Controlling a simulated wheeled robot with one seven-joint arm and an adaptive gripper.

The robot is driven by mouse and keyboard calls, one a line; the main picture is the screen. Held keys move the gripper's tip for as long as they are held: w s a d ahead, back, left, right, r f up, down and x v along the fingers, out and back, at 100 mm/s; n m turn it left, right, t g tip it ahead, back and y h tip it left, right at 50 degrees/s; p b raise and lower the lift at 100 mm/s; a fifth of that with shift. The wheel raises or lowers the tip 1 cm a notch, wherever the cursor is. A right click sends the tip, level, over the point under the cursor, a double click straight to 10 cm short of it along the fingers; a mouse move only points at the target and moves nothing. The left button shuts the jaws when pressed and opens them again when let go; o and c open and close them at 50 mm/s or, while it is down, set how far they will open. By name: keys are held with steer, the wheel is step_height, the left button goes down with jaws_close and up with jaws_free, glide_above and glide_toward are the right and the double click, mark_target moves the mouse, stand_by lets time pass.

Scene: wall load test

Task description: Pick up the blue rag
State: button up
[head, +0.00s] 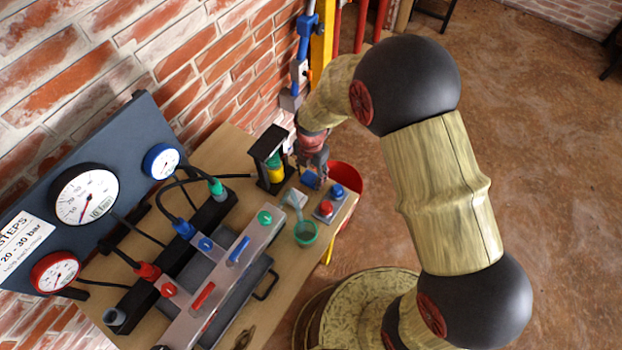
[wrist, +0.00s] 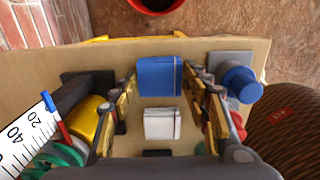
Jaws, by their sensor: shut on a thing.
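The blue rag (wrist: 160,77) is a small folded block near the table's edge, between my fingertips in the wrist view. It also shows in the head view (head: 311,180), partly under my gripper (head: 314,168). My gripper (wrist: 160,82) points down and is shut on the blue rag, one finger at each side. I cannot tell whether the rag is clear of the table. A folded white rag (wrist: 162,124) lies just beside the blue one, also between the finger linkages in the wrist view.
A black holder with yellow and green rolls (head: 274,168) stands left of my gripper. A red bucket (head: 350,178) stands beyond the table edge. A gauge panel (head: 85,195) is at left.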

steer(key=shift+c, duration=1.3)
steer(key=shift+r, duration=0.8)
steer(key=s+a+r+p, duration=0.1)
steer(key=s+r+p, duration=0.4)
steer(key=s+r, duration=0.6)
steer(key=s, duration=0.3)
steer(key=shift+a+r, duration=0.15)
steer(key=shift+r, duration=0.05)
steer(key=o, duration=0.4)
steer(key=c, duration=0.5)
